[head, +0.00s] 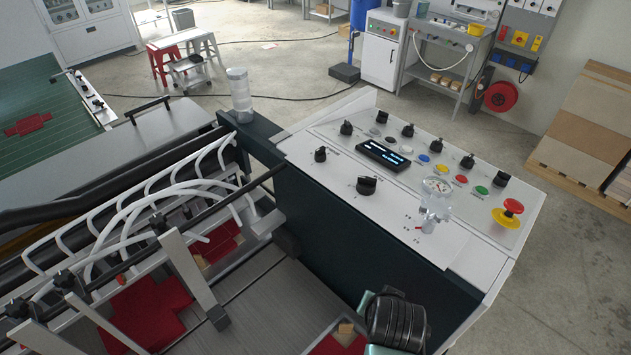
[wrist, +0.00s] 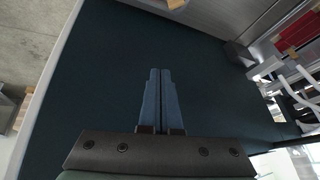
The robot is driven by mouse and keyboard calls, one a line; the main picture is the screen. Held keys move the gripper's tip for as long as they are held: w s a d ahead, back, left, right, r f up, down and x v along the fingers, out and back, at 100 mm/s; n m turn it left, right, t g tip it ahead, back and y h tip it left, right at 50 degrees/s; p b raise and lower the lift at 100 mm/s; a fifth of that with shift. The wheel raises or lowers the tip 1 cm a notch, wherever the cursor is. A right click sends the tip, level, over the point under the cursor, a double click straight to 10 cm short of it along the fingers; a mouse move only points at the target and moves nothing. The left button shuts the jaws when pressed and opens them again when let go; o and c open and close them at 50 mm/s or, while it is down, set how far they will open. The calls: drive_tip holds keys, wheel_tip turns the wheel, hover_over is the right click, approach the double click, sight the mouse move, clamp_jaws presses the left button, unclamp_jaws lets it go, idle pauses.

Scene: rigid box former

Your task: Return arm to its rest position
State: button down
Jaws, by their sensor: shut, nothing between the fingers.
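My gripper (wrist: 162,100) shows in the wrist view with its two blue fingers side by side, shut and empty. The fingers point toward the dark side panel (wrist: 110,60) of the box former; I cannot tell the gap between them. In the head view part of my arm shows at the bottom, right of the middle, in front of the machine's control side, and the fingers are hidden there. The control panel (head: 330,138) of the box former, with knobs, coloured buttons and a small display, lies just beyond my arm.
A red emergency stop (head: 508,211) stands up at the panel's right end, and a clear gauge unit (head: 437,192) stands near its front edge. Red box blanks (head: 150,308) lie in the machine at left. Concrete floor (head: 575,265) is open at right, below a pallet of boards (head: 590,120).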

drive_tip(key=w+a+r+n+t, duration=0.25)
drive_tip(key=w+r, duration=0.25)
drive_tip(key=r, duration=0.4)
drive_tip(key=w+a+r+n+t, duration=0.1)
drive_tip(key=w+a+r+t, duration=0.25)
drive_tip(key=r, duration=0.55)
drive_tip(key=a+r+n+t+y, duration=0.1)
drive_tip(key=a+r+n+t, duration=0.35)
drive_tip(key=r, duration=1.35)
drive_tip(key=s+a+r+m+t+b, duration=0.1)
drive_tip(key=s+a+r+t+b, duration=0.2)
drive_tip(key=s+r+t+b, duration=0.7)
drive_tip(key=s+t+b, duration=0.1)
drive_tip(key=s+b, duration=0.1)
drive_tip(key=b, duration=0.5)
drive_tip(key=shift+s+a+r+y, duration=0.15)
drive_tip(key=shift+s+a+y, duration=0.15)
drive_tip(key=shift+s+a, duration=0.1)
